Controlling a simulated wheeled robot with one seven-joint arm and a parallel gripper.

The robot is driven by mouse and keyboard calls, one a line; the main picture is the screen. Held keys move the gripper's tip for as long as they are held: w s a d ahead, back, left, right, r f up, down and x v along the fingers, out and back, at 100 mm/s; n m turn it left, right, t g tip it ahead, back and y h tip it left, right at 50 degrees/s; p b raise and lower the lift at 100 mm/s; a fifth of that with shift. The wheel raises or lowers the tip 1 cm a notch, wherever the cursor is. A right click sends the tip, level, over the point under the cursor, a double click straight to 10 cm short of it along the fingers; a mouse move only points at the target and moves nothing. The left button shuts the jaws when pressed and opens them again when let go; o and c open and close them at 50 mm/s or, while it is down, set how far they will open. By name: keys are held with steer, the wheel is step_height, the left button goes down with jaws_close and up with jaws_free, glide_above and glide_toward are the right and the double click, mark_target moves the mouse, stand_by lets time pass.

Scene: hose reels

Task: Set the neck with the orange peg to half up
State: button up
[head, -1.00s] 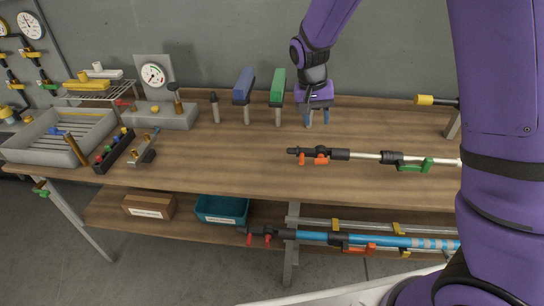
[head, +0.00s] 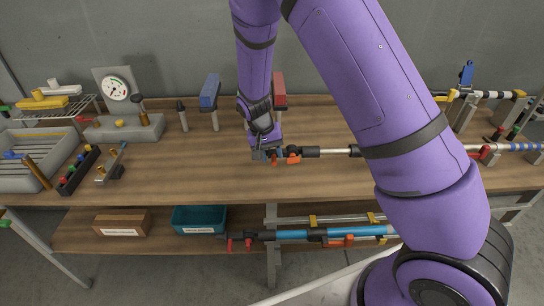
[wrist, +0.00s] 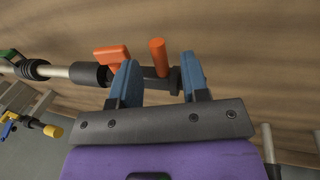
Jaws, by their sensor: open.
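A wand with a dark neck (head: 312,152) at its left end lies across the bench. It carries an orange lever (head: 293,157) and an orange peg (head: 274,162). In the wrist view, the orange peg (wrist: 158,57) is a short upright cylinder on the dark neck, beside the orange lever (wrist: 110,56). My gripper (head: 267,156) is low at the wand's left end. In the wrist view, my gripper (wrist: 161,78) has its blue fingers apart, with the peg appearing between them. I cannot tell whether a finger touches the neck. My arm hides the wand's middle.
A blue block on a post (head: 210,92) and a red block (head: 280,88) stand behind my gripper. A grey gauge stand (head: 120,120) and a grey tray (head: 38,150) are at the left. A blue wand (head: 290,235) lies on the lower shelf. The bench front centre-left is clear.

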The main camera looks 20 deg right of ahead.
steer(key=shift+s+d+f, duration=0.1)
steer(key=shift+d+f, duration=0.1)
steer(key=shift+f, duration=0.45)
jaws_close()
